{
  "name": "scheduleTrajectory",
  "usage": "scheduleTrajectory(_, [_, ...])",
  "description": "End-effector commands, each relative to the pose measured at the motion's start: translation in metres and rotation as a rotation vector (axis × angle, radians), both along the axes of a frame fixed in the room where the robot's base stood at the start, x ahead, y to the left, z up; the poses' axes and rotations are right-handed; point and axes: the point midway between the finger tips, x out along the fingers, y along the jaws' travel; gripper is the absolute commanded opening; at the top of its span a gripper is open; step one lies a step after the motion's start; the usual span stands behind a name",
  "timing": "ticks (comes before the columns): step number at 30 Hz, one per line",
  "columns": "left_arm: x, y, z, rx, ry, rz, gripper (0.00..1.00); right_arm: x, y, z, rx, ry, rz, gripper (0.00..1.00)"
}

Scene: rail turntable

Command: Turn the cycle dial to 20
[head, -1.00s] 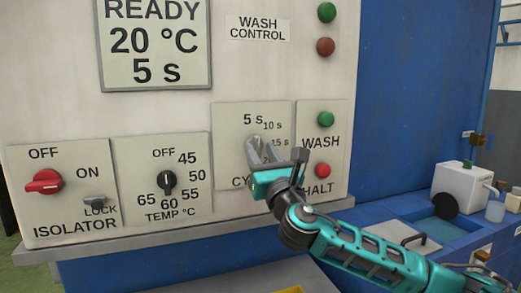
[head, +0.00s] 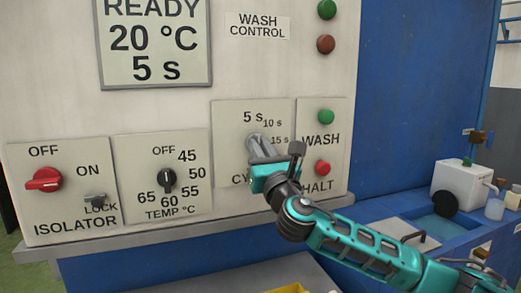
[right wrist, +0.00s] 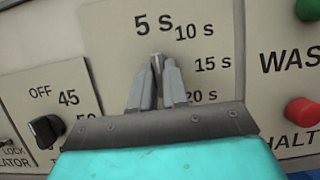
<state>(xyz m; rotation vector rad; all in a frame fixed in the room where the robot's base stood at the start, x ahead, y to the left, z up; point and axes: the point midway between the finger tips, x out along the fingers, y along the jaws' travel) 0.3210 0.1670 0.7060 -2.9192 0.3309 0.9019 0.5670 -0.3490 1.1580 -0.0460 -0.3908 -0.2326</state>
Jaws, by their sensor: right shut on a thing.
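The cycle dial's plate (head: 227,118) is on the wash control panel, with marks 5 s, 10 s and 15 s showing in the head view. In the right wrist view a 20 s mark also shows at the lower right of the plate. My right gripper (head: 257,145) is at the dial, its two grey fingers shut on the dial's knob (right wrist: 157,63). The knob is mostly hidden by the fingers, so its pointer cannot be read. The display (head: 150,42) reads READY, 20 °C, 5 s. My left gripper is not in view.
The red isolator switch (head: 44,180) and black temperature dial (head: 167,180) are to the left. The green WASH button (head: 325,117) and red HALT button (head: 323,168) are close on the right, near my wrist. A ledge (head: 150,231) runs below the panel.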

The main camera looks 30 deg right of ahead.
Motion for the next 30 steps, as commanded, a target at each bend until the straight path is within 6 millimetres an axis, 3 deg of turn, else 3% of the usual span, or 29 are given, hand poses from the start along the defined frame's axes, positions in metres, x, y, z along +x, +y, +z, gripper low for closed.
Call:
scheduleTrajectory(14, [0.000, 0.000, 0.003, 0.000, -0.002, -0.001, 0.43, 0.000, 0.001, 0.000, 0.100, -0.022, 0.000, 0.00])
scheduleTrajectory(30, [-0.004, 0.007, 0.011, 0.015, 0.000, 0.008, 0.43, 0.001, 0.003, 0.003, 0.565, -0.133, 0.000, 0.00])
